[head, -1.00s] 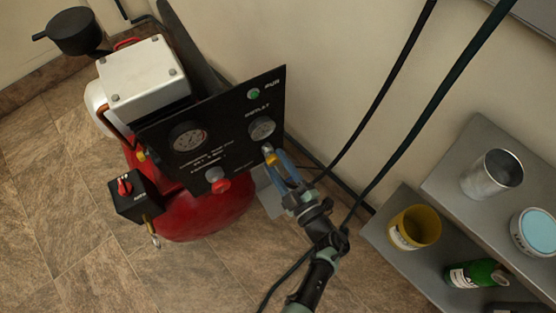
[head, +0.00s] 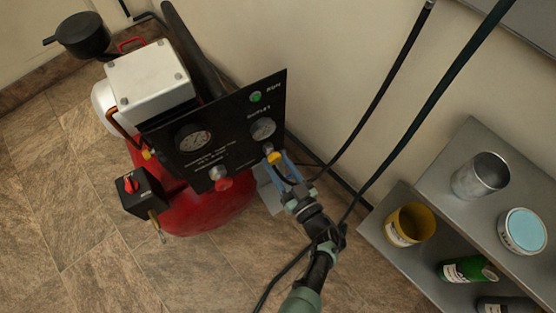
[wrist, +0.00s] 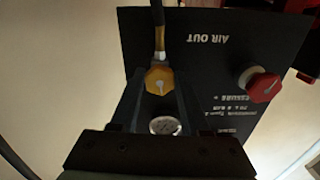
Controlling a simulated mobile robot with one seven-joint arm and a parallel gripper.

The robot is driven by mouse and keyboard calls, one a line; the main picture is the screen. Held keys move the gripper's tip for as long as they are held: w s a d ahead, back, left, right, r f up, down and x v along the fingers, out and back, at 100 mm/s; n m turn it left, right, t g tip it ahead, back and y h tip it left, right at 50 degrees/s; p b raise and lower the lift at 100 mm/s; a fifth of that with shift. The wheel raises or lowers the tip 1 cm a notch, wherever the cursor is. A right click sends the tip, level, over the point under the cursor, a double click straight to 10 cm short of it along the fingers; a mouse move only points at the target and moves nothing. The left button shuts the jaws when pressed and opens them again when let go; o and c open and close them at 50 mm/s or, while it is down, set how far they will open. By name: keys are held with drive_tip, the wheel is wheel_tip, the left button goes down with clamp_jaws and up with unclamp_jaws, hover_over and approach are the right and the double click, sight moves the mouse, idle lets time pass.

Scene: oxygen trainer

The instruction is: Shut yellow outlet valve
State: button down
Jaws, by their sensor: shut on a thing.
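The yellow outlet valve (head: 273,157) is a small yellow knob on the black panel (head: 235,100), below the outlet gauge (head: 263,129). In the wrist view the yellow valve (wrist: 159,80) is a faceted knob with a light mark, and a dark hose leads away from it. My gripper (head: 280,165) is at the panel's right side, with its fingers on either side of the yellow knob. It also shows in the wrist view (wrist: 160,90), shut on the knob. The fingers hide part of the knob's sides.
A red knob (head: 222,184) sits left of the valve on the same panel. The red tank (head: 205,212) is below. Black hoses (head: 385,95) hang on the right. A grey shelf (head: 440,160) with cans and a green bottle (head: 468,269) stands at the right.

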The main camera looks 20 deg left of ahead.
drive_tip(key=shift+m, duration=1)
drive_tip(key=shift+c, duration=1.9)
unclamp_jaws()
drive_tip(key=shift+s, duration=0.1)
drive_tip(key=p+v, duration=0.2)
drive_tip(key=v, duration=1.1)
drive_tip(key=shift+a, duration=0.1)
